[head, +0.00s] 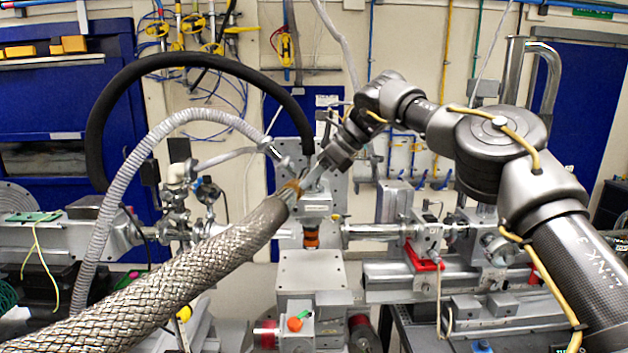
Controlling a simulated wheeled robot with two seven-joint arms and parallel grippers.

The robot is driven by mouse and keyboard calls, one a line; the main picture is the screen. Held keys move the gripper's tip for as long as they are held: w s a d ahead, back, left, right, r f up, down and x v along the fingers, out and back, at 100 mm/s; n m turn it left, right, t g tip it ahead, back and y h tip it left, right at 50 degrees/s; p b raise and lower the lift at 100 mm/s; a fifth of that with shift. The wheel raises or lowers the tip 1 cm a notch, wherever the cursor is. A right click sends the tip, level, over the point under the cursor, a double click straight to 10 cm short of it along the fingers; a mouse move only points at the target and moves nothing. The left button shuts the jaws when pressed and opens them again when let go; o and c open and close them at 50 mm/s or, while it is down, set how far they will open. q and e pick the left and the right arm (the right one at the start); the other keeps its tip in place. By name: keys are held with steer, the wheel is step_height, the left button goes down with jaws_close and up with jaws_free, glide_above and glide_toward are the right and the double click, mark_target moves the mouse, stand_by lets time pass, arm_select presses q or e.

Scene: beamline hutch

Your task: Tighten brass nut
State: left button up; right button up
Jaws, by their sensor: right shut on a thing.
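The brass nut (291,187) shows as a small yellow-brown piece at the upper end of a thick braided metal hose (170,272). My right gripper (303,184) comes down to it from the upper right, along a tilted line. Its fingers are shut on the nut, though the fingertips are small and partly merge with the metal behind them. The thread and the fitting under the nut are hidden, so I cannot tell how far the nut sits on. My left gripper is not in view.
The braided hose crosses the lower left foreground. A black hose (100,110) and a grey corrugated hose (100,225) arch at left. An orange-brown fitting (311,239) stands under the middle block, above a bare metal block (311,270). Beam pipes run to both sides.

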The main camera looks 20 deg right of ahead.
steer(key=shift+a+h, duration=0.15)
steer(key=shift+h, duration=0.15)
stand_by(0.5)
steer(key=o, duration=1)
steer(key=shift+w+a, duration=0.1)
steer(key=shift+w, duration=0.05)
steer(key=v, duration=1.1)
steer(key=shift+w, duration=0.2)
